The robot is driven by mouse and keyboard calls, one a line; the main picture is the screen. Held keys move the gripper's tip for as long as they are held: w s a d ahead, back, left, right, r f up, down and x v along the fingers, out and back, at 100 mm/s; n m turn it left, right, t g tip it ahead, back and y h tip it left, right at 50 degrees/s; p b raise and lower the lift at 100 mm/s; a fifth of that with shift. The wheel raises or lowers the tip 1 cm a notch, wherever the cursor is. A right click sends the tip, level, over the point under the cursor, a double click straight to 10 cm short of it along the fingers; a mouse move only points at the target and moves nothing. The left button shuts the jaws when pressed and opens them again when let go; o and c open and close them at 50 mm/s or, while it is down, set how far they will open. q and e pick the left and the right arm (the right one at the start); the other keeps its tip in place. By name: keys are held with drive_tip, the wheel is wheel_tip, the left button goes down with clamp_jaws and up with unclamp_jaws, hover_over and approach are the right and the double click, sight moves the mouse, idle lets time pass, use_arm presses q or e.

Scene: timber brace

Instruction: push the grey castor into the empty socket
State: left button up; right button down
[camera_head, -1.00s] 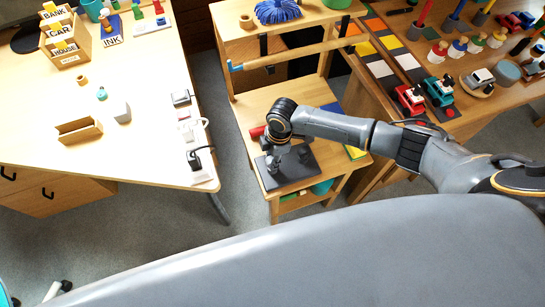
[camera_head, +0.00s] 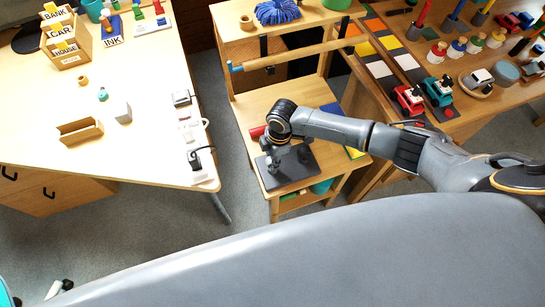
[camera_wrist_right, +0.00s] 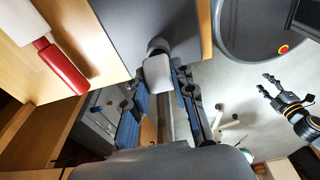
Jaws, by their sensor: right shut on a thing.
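A dark grey board (camera_head: 289,178) lies on the low wooden bench in the head view; it also fills the top of the right wrist view (camera_wrist_right: 150,22). My right gripper (camera_head: 287,158) is over the board. In the right wrist view its blue-padded fingers (camera_wrist_right: 157,88) are closed on the grey castor (camera_wrist_right: 157,74), whose rounded end is at the board's edge. I cannot tell whether the castor is seated. The empty socket cannot be made out. My left gripper (camera_wrist_right: 268,86) shows in the right wrist view, away from the board, empty with fingers apart.
A red cylinder (camera_wrist_right: 62,70) lies beside the board. The wooden bench (camera_head: 262,100) has a rail (camera_head: 290,54) above it. A cream table (camera_head: 140,140) stands left, and a shelf with toy vehicles (camera_head: 440,90) stands right.

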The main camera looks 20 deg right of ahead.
drive_tip(key=shift+f, duration=0.4)
drive_tip(key=c, duration=1)
unclamp_jaws()
drive_tip(key=shift+r, duration=0.2)
drive_tip(key=r, duration=0.4)
drive_tip(key=d+r, duration=0.1)
drive_tip(key=r, duration=0.6)
drive_tip(key=shift+d+r, duration=0.25)
drive_tip(key=shift+r, duration=0.1)
